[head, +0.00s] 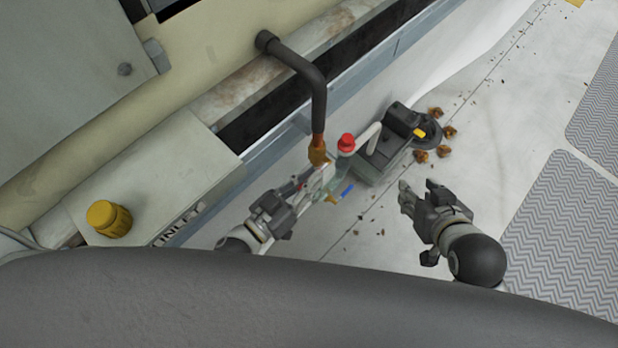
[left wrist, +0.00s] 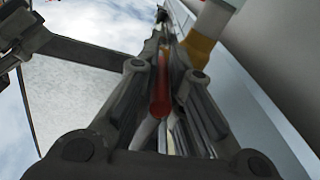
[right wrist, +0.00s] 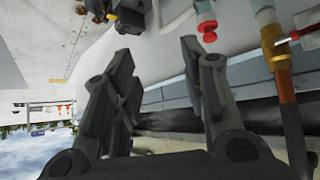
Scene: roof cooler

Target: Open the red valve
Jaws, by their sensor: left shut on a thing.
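The red valve is a thin red lever (right wrist: 297,35) on a brass fitting (right wrist: 275,45), seen at the right of the right wrist view. In the head view the brass fitting (head: 318,153) sits at the lower end of a dark bent pipe. My left gripper (head: 298,190) is just below that fitting. In the left wrist view the red lever (left wrist: 161,85) lies lengthwise between its fingers, which are shut on it. My right gripper (head: 424,192) is to the right, apart from the valve. In the right wrist view its fingers (right wrist: 160,48) are spread and empty.
A red knob (head: 346,143) stands close right of the brass fitting, with a blue handle (head: 347,190) below it. A black pump (head: 390,145) lies on the roof beyond. A box with a yellow cap (head: 108,218) is at the left.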

